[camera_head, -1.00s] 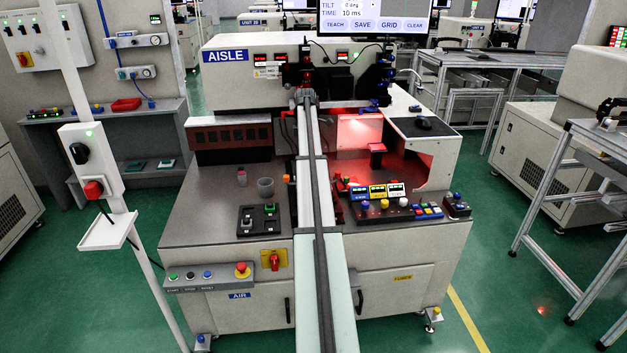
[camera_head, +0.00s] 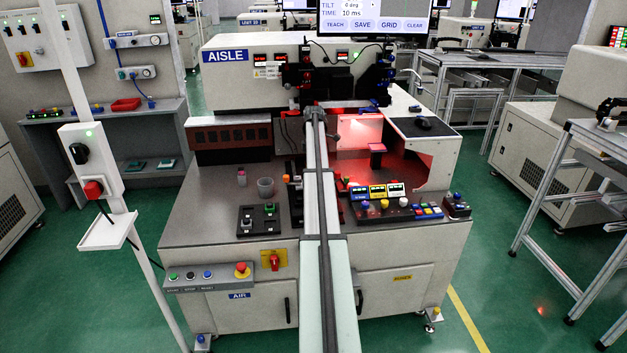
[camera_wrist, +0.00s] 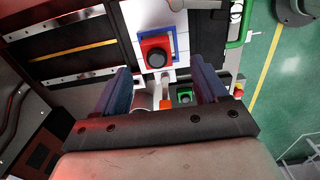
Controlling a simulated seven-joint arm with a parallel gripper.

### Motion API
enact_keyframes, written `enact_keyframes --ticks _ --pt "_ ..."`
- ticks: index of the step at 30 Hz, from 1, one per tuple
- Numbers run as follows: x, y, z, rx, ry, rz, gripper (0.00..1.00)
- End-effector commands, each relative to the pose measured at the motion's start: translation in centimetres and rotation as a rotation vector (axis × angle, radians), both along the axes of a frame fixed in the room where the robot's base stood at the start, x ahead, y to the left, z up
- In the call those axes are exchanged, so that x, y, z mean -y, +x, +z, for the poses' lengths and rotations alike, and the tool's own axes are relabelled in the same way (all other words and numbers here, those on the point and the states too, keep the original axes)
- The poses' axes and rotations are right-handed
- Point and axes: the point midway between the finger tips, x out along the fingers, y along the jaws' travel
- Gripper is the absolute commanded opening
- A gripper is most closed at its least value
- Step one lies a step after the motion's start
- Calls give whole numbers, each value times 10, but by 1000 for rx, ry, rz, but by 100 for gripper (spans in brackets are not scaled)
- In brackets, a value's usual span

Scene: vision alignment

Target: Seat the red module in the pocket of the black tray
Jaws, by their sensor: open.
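The red module (camera_wrist: 155,52), a red square block with a round black top, sits on a white surface with a blue outline in the wrist view. My gripper (camera_wrist: 161,67) is open, its two blue fingers on either side of the module's line and the module just beyond their tips; no contact shows. In the head view my arm covers the middle, and I cannot make out the fingers or the module. A black tray-like plate (camera_head: 284,222) lies left of my arm on the machine top, with several small dark blocks, some green-topped. Its pocket is not clear.
A clear cup (camera_head: 265,187) stands behind the tray. A button panel (camera_head: 385,210) and lit displays stand right of my arm. The AISLE machine head (camera_head: 250,70) overhangs the back. The grey top left of the tray is free.

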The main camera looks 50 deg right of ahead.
Motion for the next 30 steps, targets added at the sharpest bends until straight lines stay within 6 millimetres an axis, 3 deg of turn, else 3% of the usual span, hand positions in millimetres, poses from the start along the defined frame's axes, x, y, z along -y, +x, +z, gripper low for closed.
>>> enact_keyframes --ticks 12,21,30 --pt "3 2 -45 0 0 0 72" --pt "3 3 -50 1 -1 0 71" --pt "3 3 -50 0 0 0 43"
